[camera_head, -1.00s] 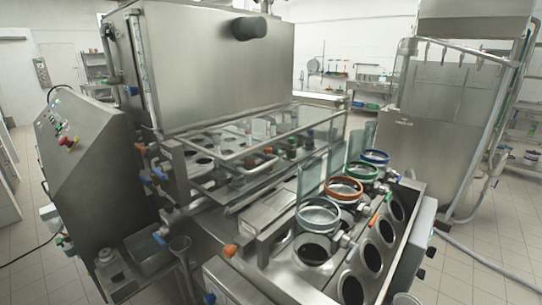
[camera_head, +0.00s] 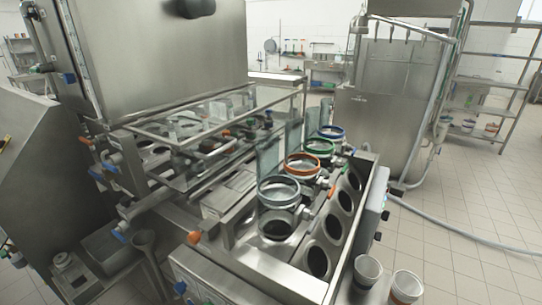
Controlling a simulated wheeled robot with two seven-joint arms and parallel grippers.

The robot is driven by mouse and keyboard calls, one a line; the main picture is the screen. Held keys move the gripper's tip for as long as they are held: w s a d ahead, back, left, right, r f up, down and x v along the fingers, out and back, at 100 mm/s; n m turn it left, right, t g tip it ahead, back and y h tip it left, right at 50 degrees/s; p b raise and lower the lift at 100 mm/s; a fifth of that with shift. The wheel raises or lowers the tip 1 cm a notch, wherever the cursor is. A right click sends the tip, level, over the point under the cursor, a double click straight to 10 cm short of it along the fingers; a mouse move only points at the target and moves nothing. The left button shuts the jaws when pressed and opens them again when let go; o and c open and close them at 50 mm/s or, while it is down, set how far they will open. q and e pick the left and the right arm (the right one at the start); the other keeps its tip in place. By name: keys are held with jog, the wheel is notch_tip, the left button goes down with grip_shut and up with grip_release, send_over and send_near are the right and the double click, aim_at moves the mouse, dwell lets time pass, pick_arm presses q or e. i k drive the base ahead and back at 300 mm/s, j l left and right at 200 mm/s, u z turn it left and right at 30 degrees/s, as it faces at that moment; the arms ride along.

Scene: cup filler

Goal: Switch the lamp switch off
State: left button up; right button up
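I cannot make out a lamp switch in the head view. The large grey control cabinet (camera_head: 45,165) stands at the left edge, with its sloped button face mostly cut off by the frame. A low metal box (camera_head: 210,290) at the bottom has small lit controls, partly cut off by the lower edge. A panel on the machine's right side (camera_head: 376,215) shows small dark knobs and a tiny green spot, too small to read. Neither of my grippers is in view.
The filling machine's steel cup tray (camera_head: 268,262) fills the middle, with coloured rings such as the orange one (camera_head: 303,165). Two cups, (camera_head: 367,271) and (camera_head: 405,287), stand at the lower right. A grey hose (camera_head: 440,230) crosses the open tiled floor on the right.

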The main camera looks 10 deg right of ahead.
aim_at(385, 215)
jog(key=k+l+z, duration=0.6)
jog(key=l+z, duration=0.2)
jog(key=u, duration=0.35)
jog(key=i+l+u, duration=0.1)
jog(key=u, duration=0.25)
jog(key=i+l+u, duration=0.1)
jog(key=u, duration=0.25)
jog(key=i+l+u, duration=0.15)
jog(key=l+u, duration=0.15)
jog(key=l, duration=0.35)
jog(key=l+u, duration=0.35)
jog(key=l, duration=4.35)
jog(key=i+u, duration=0.05)
